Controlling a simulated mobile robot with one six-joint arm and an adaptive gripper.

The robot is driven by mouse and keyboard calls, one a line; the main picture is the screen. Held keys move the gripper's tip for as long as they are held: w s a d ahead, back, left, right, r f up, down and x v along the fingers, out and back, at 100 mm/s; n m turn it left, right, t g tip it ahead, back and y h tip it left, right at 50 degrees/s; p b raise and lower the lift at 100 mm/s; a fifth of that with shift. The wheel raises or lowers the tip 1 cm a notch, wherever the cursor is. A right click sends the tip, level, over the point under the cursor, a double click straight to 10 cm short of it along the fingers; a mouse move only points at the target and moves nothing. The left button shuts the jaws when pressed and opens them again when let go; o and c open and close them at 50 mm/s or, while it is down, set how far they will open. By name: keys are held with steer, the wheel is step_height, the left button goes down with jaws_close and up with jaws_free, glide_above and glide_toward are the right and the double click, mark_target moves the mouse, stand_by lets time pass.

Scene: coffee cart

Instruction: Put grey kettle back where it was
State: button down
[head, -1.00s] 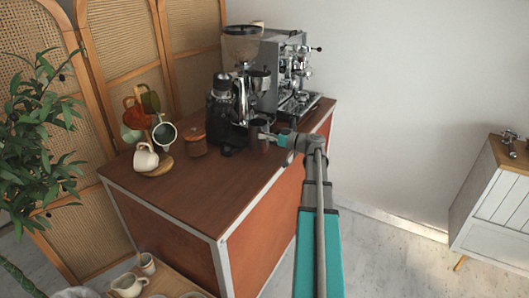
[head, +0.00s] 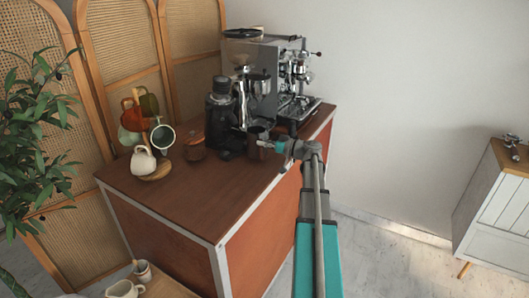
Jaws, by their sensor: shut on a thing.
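The grey kettle (head: 256,138) looks like a small dark grey pitcher at the front of the wooden cart top (head: 205,205). It is in front of the coffee grinder and right of a black appliance. My gripper (head: 268,145) is at its right side, shut on it, with a teal part showing behind the jaws. The fingertips are small and partly hidden. I cannot tell whether the kettle's base touches the cart top.
A black appliance (head: 221,120) stands close left of the kettle. Behind are the grinder (head: 247,85) and espresso machine (head: 290,75). A brown jar (head: 194,148) and a mug tree with several mugs (head: 155,168) stand left. The cart's front left top is clear.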

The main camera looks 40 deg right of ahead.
mark_target(263, 149)
steer(key=shift+f+b, duration=1.2)
steer(key=shift+f, duration=0.3)
steer(key=c, duration=0.5)
jaws_free()
steer(key=shift+s+d, duration=0.1)
steer(key=shift+s, duration=0.1)
steer(key=v, duration=1.1)
steer(key=shift+s+d, duration=0.1)
steer(key=shift+s, duration=0.2)
steer(key=shift+s, duration=0.1)
